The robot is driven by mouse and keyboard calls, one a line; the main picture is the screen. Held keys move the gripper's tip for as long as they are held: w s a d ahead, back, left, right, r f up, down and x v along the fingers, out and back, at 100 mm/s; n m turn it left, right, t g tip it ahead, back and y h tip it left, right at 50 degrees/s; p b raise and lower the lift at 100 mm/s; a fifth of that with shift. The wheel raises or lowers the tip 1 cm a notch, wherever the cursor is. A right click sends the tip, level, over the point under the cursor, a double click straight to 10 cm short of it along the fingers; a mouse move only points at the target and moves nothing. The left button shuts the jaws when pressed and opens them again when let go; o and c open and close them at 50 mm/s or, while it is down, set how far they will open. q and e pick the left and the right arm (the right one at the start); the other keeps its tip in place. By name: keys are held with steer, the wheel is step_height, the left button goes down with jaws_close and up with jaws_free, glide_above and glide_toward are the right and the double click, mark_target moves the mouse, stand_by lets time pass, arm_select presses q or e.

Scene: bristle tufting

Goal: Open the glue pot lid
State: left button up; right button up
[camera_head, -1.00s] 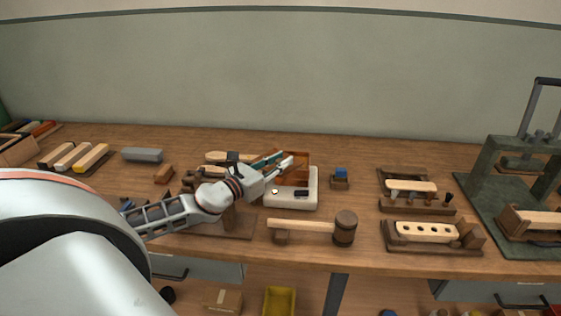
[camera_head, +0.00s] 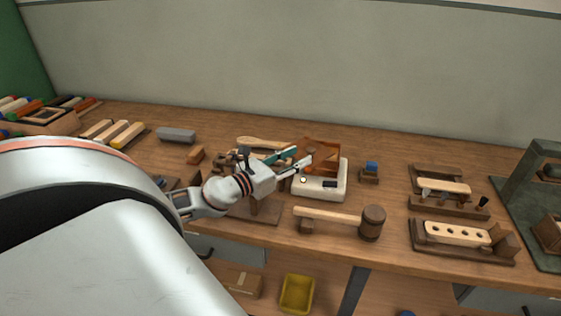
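The glue pot (camera_head: 326,161) is a copper-brown box seated on a white heater base (camera_head: 335,192) with a small dial and a dark panel on its front. A brown flap stands up at its back, and a small round knob shows near its left side; I cannot tell exactly how far the lid is raised. My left gripper (camera_head: 304,158) reaches in from the left, with its two fingers apart at the pot's left side. The fingertips overlap the pot's left edge and knob, and I cannot tell whether they touch. My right gripper is out of view.
A mallet (camera_head: 334,216) lies in front of the heater base. A small block with a blue top (camera_head: 370,168) stands right of it. Wooden racks (camera_head: 463,234) are further right, and a green press (camera_head: 534,190) is at the right edge. A grey block (camera_head: 176,135) lies at the back left.

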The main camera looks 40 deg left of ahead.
arm_select(q)
steer(key=shift+s+a, duration=0.15)
steer(key=shift+s, duration=1.3)
steer(key=shift+s+a, duration=0.15)
steer(key=shift+s, duration=1.3)
